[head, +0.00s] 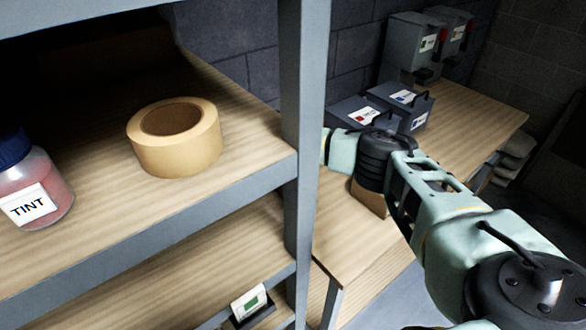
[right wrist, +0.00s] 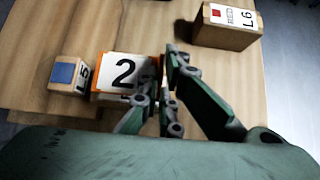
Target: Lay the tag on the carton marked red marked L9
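In the right wrist view, a white card with a black 2 and orange edges (right wrist: 122,72) is at the tips of my right gripper (right wrist: 168,78). The fingers are close together at its right edge; whether they grip it is unclear. Beside it on the left stands a small wooden carton with a blue square, seemingly L5 (right wrist: 68,76). My left gripper is not in view.
The wooden table (head: 485,115) holds grey boxes with red and blue labels (head: 362,116). The near shelf (head: 90,225) carries a tape roll (head: 190,153) and a TINT jar (head: 35,190). Its grey post (head: 303,120) stands beside my right arm.

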